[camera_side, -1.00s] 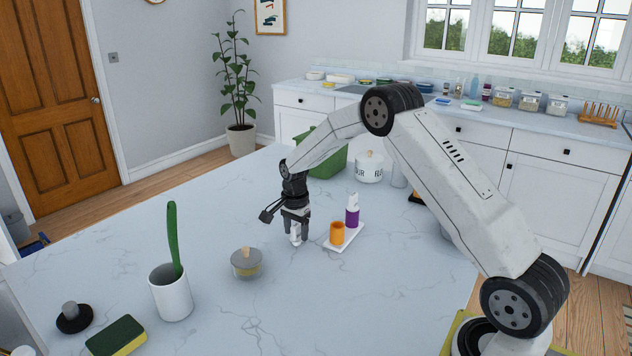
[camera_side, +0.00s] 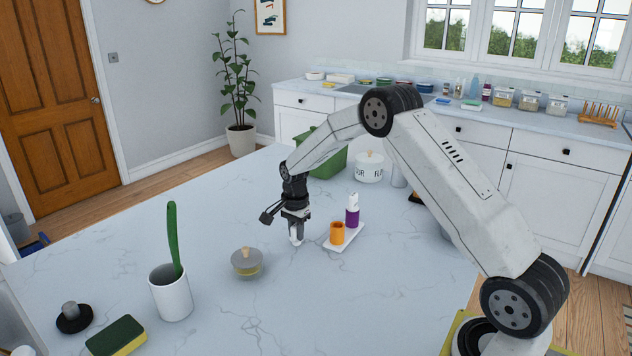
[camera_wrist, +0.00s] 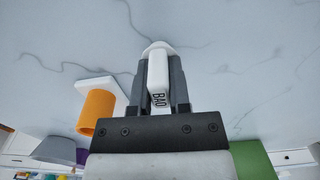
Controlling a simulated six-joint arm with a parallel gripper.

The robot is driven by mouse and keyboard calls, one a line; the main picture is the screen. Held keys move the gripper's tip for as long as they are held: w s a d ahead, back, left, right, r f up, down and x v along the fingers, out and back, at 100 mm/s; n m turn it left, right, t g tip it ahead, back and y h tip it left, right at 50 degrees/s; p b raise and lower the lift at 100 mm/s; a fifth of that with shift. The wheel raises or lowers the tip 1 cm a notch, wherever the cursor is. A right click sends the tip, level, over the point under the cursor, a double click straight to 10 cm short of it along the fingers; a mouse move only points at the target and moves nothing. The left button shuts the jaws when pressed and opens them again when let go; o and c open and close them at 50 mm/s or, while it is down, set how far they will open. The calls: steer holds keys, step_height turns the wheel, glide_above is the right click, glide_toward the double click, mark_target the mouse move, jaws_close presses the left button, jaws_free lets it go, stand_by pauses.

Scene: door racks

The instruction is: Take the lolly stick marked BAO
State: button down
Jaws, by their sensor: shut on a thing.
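A white lolly stick lettered BAO (camera_wrist: 158,88) sits between the two dark fingers of my gripper (camera_wrist: 162,82) in the wrist view. The fingers press on both its sides, and its rounded white end shows beyond them. In the side view my gripper (camera_side: 296,222) points down over the counter, shut on this white piece (camera_side: 296,238). The piece stands roughly upright at the counter surface; I cannot tell whether it touches it.
Just right is a white tray (camera_side: 343,243) with an orange cup (camera_side: 337,232) and a purple-and-white item (camera_side: 352,212). A mug (camera_side: 171,295) stands further left.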

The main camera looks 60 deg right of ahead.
steer(key=shift+r, duration=0.15)
steer(key=shift+r, duration=0.5)
step_height(320, 180, up, 2)
steer(key=s+a+r, duration=0.3)
steer(key=s+r, duration=0.6)
steer(key=s, duration=0.4)
steer(key=shift+s+a+r, duration=0.3)
steer(key=shift+r, duration=0.05)
steer(key=shift+w+d, duration=0.1)
